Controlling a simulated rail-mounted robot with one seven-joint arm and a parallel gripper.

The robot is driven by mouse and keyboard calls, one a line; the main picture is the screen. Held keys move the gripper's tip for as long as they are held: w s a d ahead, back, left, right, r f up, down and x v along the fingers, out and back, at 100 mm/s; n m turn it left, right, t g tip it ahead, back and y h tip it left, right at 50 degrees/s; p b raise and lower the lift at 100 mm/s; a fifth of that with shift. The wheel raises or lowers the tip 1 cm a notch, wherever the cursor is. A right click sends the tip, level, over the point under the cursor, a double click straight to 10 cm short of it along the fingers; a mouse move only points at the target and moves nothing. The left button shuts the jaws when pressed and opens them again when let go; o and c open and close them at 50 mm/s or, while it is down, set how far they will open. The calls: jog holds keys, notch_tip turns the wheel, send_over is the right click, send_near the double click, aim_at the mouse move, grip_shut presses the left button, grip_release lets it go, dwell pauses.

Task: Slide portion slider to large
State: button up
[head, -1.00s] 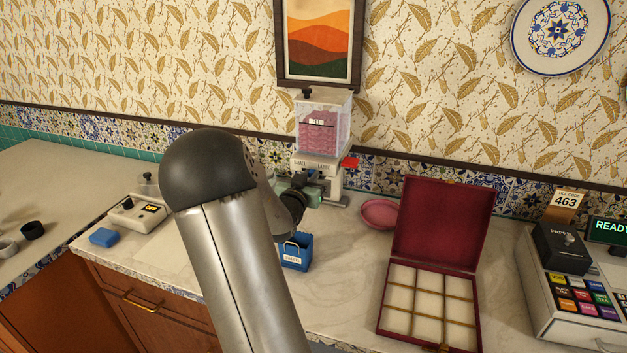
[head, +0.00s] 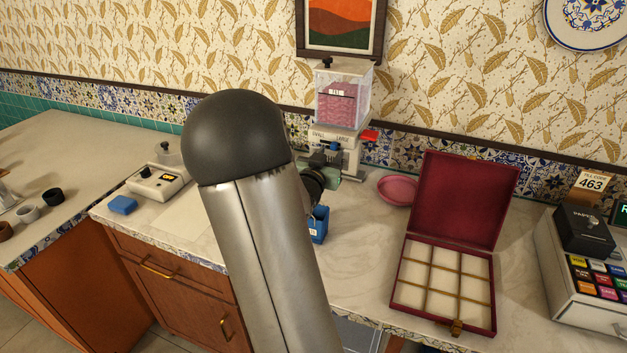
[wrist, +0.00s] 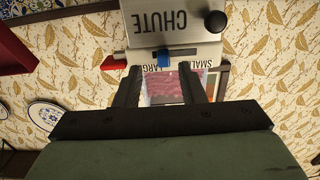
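The dispenser (head: 342,98), a clear bin of pink pieces over a pale body, stands against the back wall. Its blue portion slider (wrist: 163,58) shows in the wrist view, where the picture is upside down. The slider sits between the SMALL label (wrist: 194,57) and the LARGE label (wrist: 152,68), nearer LARGE. My gripper (wrist: 160,73) is open in front of the dispenser, its two dark fingers apart and the slider just beyond and between their tips. Contact cannot be told. In the head view my arm partly hides the gripper.
A red lever (head: 369,136) sticks out at the dispenser's right. A blue bag (head: 319,225) stands below my gripper. A pink bowl (head: 397,190) and an open maroon box (head: 452,205) are to the right. A black knob (wrist: 215,21) is near the chute.

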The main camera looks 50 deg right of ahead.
jog(key=b+v, duration=0.1)
jog(key=v, duration=1.3)
jog(key=w+a+f+n+t+y, duration=0.1)
jog(key=w+a+f+n+y, duration=0.15)
jog(key=a+y, duration=0.35)
jog(key=w+a+f+n+t+y, duration=0.1)
jog(key=w+a+f+n+y, duration=0.15)
jog(key=a, duration=0.45)
jog(key=w+a+f+n+t+y, duration=0.1)
jog(key=w+a+f+n+y, duration=0.15)
jog(key=a+y, duration=0.4)
jog(key=s+a+f+n+g+y, duration=0.1)
jog(key=s+a+n+g+y, duration=0.2)
jog(key=s+a, duration=0.45)
jog(key=s+a+n+g, duration=0.1)
jog(key=s+a+g, duration=0.1)
jog(key=s, duration=0.3)
jog(key=s+a+n+g+h, duration=0.1)
jog(key=s+n+g, duration=0.1)
jog(key=s+g, duration=0.2)
jog(key=shift+s+a+f, duration=0.15)
jog(key=shift+s+a, duration=0.2)
jog(key=shift+s, duration=0.75)
jog(key=shift+n, duration=0.25)
